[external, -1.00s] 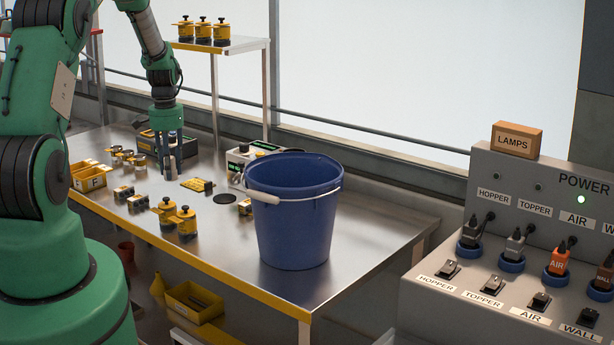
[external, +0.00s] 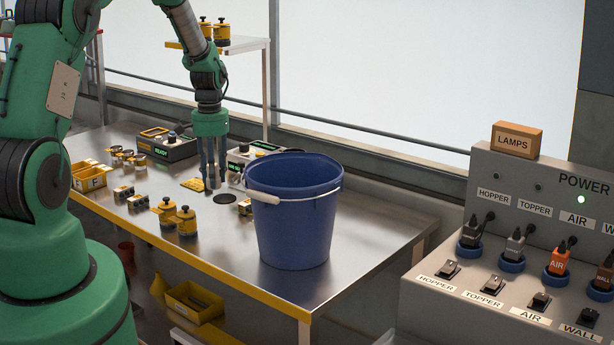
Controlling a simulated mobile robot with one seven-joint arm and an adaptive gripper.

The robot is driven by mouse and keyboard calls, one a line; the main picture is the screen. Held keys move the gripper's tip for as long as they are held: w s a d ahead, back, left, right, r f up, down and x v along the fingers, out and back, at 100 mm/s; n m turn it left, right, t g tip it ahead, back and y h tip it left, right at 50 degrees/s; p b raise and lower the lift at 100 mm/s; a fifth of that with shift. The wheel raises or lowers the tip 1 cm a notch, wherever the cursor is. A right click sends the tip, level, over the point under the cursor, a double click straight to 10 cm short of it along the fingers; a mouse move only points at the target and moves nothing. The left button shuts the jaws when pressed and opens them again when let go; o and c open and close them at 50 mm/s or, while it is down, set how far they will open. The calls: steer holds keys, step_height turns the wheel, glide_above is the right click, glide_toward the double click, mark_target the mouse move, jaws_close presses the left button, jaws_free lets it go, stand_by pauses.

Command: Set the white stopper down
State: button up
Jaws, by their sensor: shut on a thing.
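My gripper (external: 212,185) points straight down over the metal table, close to its surface, in the middle of the bench. It is shut on a small pale thing between its fingers, taken to be the white stopper (external: 213,178). The fingers hide most of it, and I cannot tell whether it touches the table. A flat black disc (external: 225,198) lies on the table just right of and nearer than the fingertips. A yellow plate (external: 193,185) lies just left of them.
A big blue bucket (external: 295,225) stands right of my gripper. A control box (external: 240,155) sits behind it, and another reading READY (external: 170,147) is back left. Yellow bins (external: 92,178) are at the left. The table's right end is clear.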

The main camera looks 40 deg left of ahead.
steer(key=shift+d, duration=0.6)
glide_above(219, 222)
steer(key=shift+w+f, duration=0.2)
steer(key=shift+f, duration=2.9)
steer(key=shift+f, duration=1.9)
steer(key=shift+f, duration=0.1)
steer(key=o, duration=1.2)
